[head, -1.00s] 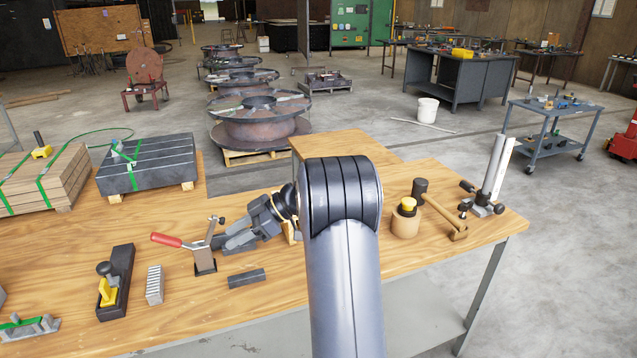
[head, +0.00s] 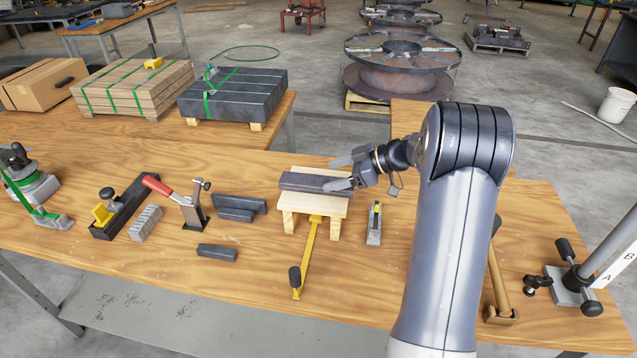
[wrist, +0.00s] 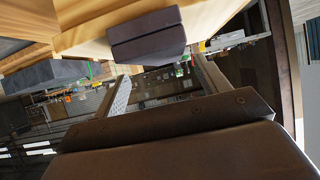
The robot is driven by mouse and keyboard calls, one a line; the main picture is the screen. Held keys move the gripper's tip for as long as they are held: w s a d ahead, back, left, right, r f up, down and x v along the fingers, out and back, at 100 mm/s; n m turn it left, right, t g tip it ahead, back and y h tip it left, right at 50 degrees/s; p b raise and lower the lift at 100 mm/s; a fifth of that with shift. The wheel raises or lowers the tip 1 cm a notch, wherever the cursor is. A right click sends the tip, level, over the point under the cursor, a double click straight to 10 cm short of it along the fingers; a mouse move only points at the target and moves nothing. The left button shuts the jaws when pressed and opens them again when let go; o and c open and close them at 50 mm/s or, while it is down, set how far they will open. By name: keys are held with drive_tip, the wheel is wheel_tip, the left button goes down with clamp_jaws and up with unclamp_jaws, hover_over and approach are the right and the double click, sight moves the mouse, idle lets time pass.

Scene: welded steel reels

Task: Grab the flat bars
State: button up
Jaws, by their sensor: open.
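A dark grey flat bar (head: 305,182) lies across a small pale wooden stand (head: 312,205) on the workbench. In the wrist view the dark bar (wrist: 147,35) shows end-on at the top, with a seam suggesting two layers. My gripper (head: 335,173) is open at the right end of this bar, and its fingers look empty. Whether the fingers straddle the bar's end is unclear; in the wrist view the bar lies beyond the fingertips (wrist: 165,75). More dark bars (head: 240,203) stand left of the stand, and one short bar (head: 217,252) lies nearer the front.
A red-handled toggle clamp (head: 190,205) and a plane (head: 122,210) are at left. A small grey tool (head: 374,225) stands right of the stand. A strapped dark stack (head: 233,95) sits behind.

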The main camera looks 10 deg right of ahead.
sight(315, 180)
drive_tip(key=shift+a+f+p, duration=0.1)
drive_tip(key=shift+a+p, duration=0.2)
drive_tip(key=shift+a, duration=0.15)
drive_tip(key=p+x, duration=0.1)
drive_tip(key=x, duration=0.2)
drive_tip(key=shift+a+f+p, duration=0.1)
drive_tip(key=shift+a+p, duration=0.2)
drive_tip(key=shift+a, duration=0.15)
drive_tip(key=shift+w+a+f, duration=0.15)
drive_tip(key=shift+a+f, duration=0.05)
drive_tip(key=shift+f, duration=0.05)
clamp_jaws()
drive_tip(key=shift+r, duration=0.2)
